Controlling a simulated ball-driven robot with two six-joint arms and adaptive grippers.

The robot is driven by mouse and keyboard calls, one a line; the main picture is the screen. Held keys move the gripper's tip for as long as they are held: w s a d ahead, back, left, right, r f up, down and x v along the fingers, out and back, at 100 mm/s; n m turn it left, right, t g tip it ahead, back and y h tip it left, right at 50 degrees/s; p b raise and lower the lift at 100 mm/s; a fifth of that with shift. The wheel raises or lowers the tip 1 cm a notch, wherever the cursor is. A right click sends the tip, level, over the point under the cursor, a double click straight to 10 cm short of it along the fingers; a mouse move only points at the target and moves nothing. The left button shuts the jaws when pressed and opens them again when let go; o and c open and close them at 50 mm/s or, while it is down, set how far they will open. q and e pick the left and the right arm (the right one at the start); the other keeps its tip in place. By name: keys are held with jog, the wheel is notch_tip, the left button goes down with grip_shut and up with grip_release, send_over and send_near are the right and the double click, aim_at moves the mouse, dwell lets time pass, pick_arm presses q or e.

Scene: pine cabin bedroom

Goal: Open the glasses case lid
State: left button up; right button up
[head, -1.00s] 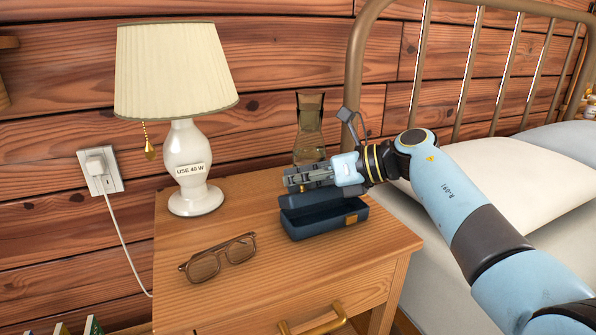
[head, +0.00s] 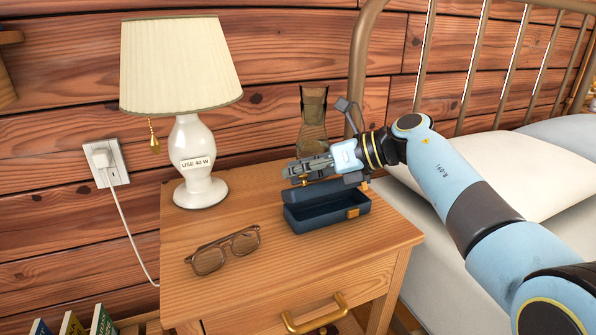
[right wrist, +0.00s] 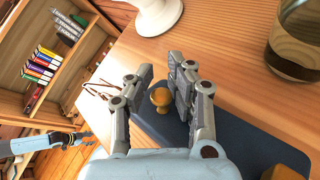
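The dark blue glasses case (head: 327,212) lies on the nightstand with its lid (head: 310,191) raised at the back, and its hollow inside shows. A gold clasp sits on its front. My right gripper (head: 290,173) is just above the lid and hides part of it. In the right wrist view, the right gripper (right wrist: 160,66) has its fingers apart, with a round gold knob (right wrist: 160,97) showing between them over the blue lid (right wrist: 240,145). I cannot tell if they touch it. My left gripper (right wrist: 82,138) shows only small in the right wrist view, away from the case.
Brown-framed glasses (head: 222,250) lie left of the case on the nightstand (head: 265,275). A white lamp (head: 193,165) stands behind left. A glass carafe (head: 313,115) stands close behind my right gripper. The bed (head: 490,175) is at the right. The nightstand's front is mostly clear.

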jog(key=o, duration=0.4)
jog(key=shift+o, duration=0.2)
jog(key=v, duration=1.2)
jog(key=shift+w, duration=0.1)
